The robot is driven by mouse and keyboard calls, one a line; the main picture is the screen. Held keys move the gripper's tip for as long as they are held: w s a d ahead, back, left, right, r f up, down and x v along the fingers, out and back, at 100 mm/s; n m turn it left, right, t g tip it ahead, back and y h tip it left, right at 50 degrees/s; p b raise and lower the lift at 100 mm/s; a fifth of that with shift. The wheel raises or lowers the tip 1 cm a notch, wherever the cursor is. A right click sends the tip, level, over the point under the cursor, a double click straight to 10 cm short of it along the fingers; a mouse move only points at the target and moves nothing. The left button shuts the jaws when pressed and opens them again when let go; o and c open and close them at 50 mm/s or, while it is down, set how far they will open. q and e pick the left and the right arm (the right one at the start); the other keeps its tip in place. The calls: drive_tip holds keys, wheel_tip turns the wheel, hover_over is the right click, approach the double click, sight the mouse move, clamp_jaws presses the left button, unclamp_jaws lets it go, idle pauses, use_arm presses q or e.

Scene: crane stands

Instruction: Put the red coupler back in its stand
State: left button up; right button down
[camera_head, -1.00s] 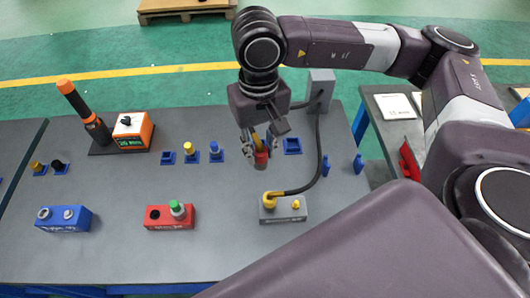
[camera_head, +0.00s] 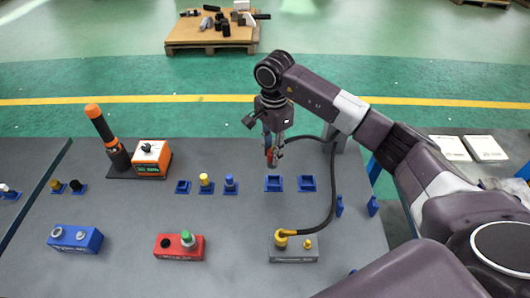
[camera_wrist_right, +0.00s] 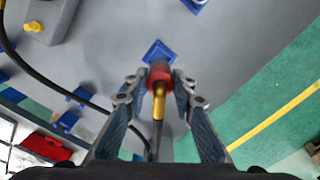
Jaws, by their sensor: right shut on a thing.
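My right gripper (camera_head: 272,156) is shut on the red coupler (camera_head: 270,158) and holds it upright above the table. The coupler's red end (camera_wrist_right: 160,74) also shows between the fingers in the right wrist view, with a yellow part behind it. An empty-looking blue square stand (camera_head: 274,190) lies just below the coupler in the head view. A blue stand (camera_wrist_right: 158,50) also shows just past the coupler's end in the wrist view. The coupler appears apart from the stand. Another blue square stand (camera_head: 307,190) is to its right. My left gripper is not in view.
Yellow (camera_head: 205,181) and blue (camera_head: 229,183) pieces stand to the left. A red box (camera_head: 178,250) is in front. Table between is clear.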

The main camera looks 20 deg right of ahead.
drive_tip(key=shift+d+f+m, duration=0.4)
drive_tip(key=shift+f+m, duration=0.2)
drive_tip(key=shift+f+b, duration=0.25)
drive_tip(key=shift+b, duration=0.2)
drive_tip(key=shift+f+b, duration=2.1)
drive_tip(key=shift+f, duration=0.55)
drive_tip(key=shift+f, duration=0.15)
drive_tip(key=shift+f+b, duration=1.3)
drive_tip(key=shift+f, duration=0.05)
drive_tip(key=c, duration=1.5)
unclamp_jaws()
drive_tip(key=shift+c, duration=0.2)
